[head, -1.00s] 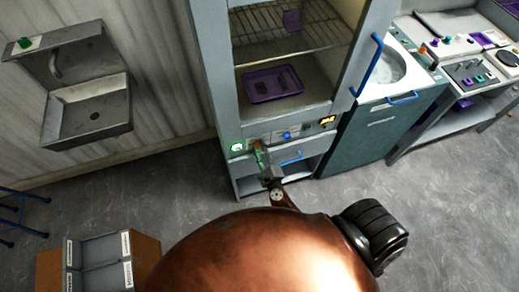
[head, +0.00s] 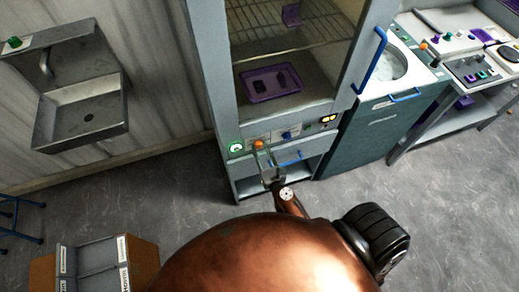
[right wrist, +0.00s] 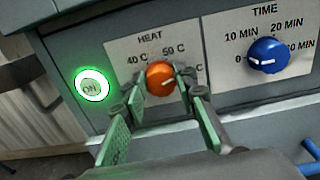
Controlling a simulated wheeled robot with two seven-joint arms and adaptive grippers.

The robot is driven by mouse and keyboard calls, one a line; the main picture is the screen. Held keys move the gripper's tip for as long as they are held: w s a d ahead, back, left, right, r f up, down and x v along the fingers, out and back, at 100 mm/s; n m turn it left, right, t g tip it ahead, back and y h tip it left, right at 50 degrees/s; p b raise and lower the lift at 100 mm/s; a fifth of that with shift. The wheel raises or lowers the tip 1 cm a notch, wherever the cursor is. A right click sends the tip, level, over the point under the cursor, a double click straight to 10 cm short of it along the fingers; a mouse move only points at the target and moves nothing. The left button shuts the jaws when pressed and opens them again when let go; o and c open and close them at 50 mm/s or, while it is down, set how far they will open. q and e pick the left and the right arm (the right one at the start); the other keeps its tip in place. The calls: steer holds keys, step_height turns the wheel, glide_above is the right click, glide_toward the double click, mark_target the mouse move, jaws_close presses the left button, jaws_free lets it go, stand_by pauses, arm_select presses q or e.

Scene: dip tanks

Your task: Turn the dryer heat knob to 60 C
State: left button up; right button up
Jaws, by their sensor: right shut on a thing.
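The orange heat knob (right wrist: 160,75) sits on the dryer's front panel under the HEAT label; it also shows in the head view (head: 258,145). Its white mark points to the lower right, toward a label mostly hidden behind a finger, of which only a "C" shows. The 40 C and 50 C labels are readable. My right gripper (right wrist: 158,84) has its green-padded fingers on either side of the knob and is shut on it. In the head view, the right gripper (head: 264,157) reaches the panel from below. My left gripper is not in view.
A blue time knob (right wrist: 267,55) is right of the heat knob, its mark toward 0. A lit green ON button (right wrist: 92,86) is on the left. A blue handle (head: 287,159) lies below the panel. A purple tray (head: 271,83) is inside the dryer.

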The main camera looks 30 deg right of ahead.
steer(key=shift+f+m+b, duration=0.15)
steer(key=shift+m+b, duration=0.3)
steer(key=shift+m, duration=1.05)
steer(key=o, duration=1.2)
steer(key=shift+c, duration=0.2)
steer(key=shift+s, duration=0.1)
steer(key=v, duration=1.1)
steer(key=shift+s, duration=0.4)
